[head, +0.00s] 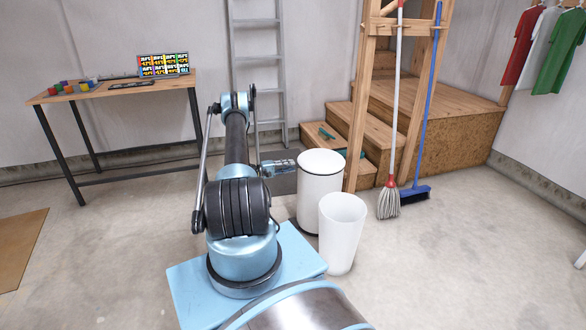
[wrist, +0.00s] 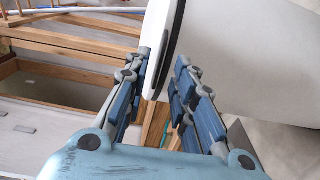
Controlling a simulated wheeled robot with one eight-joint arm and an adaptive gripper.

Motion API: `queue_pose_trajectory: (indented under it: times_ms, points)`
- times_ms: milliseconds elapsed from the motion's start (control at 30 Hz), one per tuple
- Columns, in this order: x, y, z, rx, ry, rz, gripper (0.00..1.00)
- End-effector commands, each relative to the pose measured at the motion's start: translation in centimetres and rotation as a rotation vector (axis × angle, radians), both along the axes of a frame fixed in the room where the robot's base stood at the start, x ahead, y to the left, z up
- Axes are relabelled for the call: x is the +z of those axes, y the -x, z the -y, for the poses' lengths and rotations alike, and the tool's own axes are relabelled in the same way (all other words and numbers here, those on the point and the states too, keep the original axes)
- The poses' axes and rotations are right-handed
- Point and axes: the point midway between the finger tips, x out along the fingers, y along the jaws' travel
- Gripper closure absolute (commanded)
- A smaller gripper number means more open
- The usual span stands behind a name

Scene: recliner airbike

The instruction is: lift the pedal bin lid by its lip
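The white pedal bin (head: 318,205) stands upright on the floor right of my arm, with a dark band under its white lid (head: 321,161). The lid looks shut. My gripper (head: 291,166) is at lid height at the bin's left side. In the wrist view the bin body (wrist: 245,55) fills the upper right, with the lid edge (wrist: 158,40) and black band beside it. My gripper (wrist: 163,60) is open there, its fingers on either side of the lid's near edge. I cannot tell whether either finger touches. The pedal is not visible.
A white open bin (head: 341,237) stands close in front of the pedal bin. Wooden stairs (head: 370,130) rise behind, with a mop (head: 390,200) and a blue broom (head: 415,193) at the right. A ladder (head: 257,60) and a workbench (head: 110,88) are at the back.

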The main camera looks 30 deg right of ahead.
Motion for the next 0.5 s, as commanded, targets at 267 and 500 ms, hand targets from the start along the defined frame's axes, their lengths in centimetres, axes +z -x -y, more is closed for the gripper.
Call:
queue_pose_trajectory:
  times_ms: [267,500]
  points:
    - [0.0,0.6,2.4,-0.001,0.000,0.000,0.76]
    - [0.0,0.7,2.7,-0.001,0.000,0.000,0.76]
